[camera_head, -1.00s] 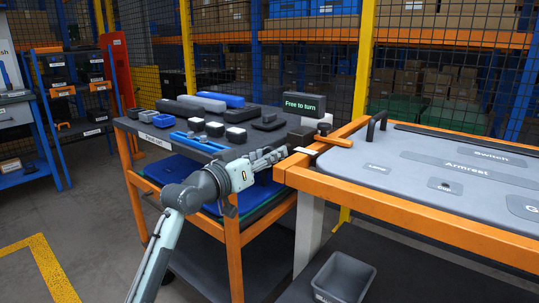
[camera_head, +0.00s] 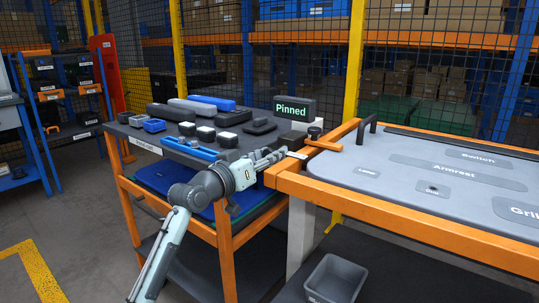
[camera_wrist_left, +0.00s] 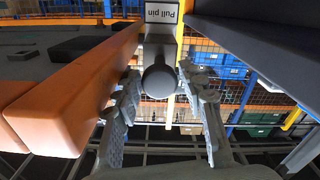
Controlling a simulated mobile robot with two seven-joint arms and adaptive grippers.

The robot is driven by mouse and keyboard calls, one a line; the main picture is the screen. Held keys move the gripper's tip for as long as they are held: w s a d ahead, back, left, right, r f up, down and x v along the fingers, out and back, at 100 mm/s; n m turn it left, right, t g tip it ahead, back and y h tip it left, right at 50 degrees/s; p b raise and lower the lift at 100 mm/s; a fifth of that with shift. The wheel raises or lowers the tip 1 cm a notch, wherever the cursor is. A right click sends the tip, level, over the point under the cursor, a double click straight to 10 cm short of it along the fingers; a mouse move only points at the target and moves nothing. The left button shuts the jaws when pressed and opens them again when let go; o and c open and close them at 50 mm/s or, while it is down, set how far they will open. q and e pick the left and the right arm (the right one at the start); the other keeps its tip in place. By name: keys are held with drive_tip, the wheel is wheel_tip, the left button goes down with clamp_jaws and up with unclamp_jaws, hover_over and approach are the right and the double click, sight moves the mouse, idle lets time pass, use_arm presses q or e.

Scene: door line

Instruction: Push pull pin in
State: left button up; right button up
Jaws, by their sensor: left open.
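The pull pin shows in the left wrist view as a dark round knob (camera_wrist_left: 159,80) below a white "Pull pin" label (camera_wrist_left: 161,13). My left gripper (camera_wrist_left: 160,92) is open, with one finger on each side of the knob. I cannot tell whether they touch it. In the head view my left gripper (camera_head: 282,153) reaches the corner of the orange frame (camera_head: 283,178), by a small white label (camera_head: 298,155); the pin is not clear there. A dark display (camera_head: 295,108) behind reads "Pinned" in green. My right gripper is not in view.
A grey panel (camera_head: 395,205) marked "Armrest" lies in the orange frame. A cart (camera_head: 150,145) with blue and dark parts stands to the left. A grey bin (camera_head: 336,278) sits below. Mesh fencing and shelves are behind; bare floor lies at front left.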

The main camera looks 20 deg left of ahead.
use_arm(q)
drive_tip(key=v, duration=1.2)
drive_tip(key=s+a+f+g+y, duration=0.1)
drive_tip(key=s+f+g+y, duration=0.2)
drive_tip(key=f, duration=1.3)
drive_tip(key=s+a+f+g+y, duration=0.1)
drive_tip(key=s+f+g+y, duration=0.2)
drive_tip(key=f, duration=1.3)
drive_tip(key=s+a+f+g+y, duration=0.1)
drive_tip(key=s+f+g, duration=0.7)
drive_tip(key=s+f, duration=1.2)
drive_tip(key=shift+s+a+f+m, duration=0.3)
drive_tip(key=shift+s+a+f, duration=0.1)
drive_tip(key=shift+s, duration=0.35)
drive_tip(key=shift+d, duration=0.1)
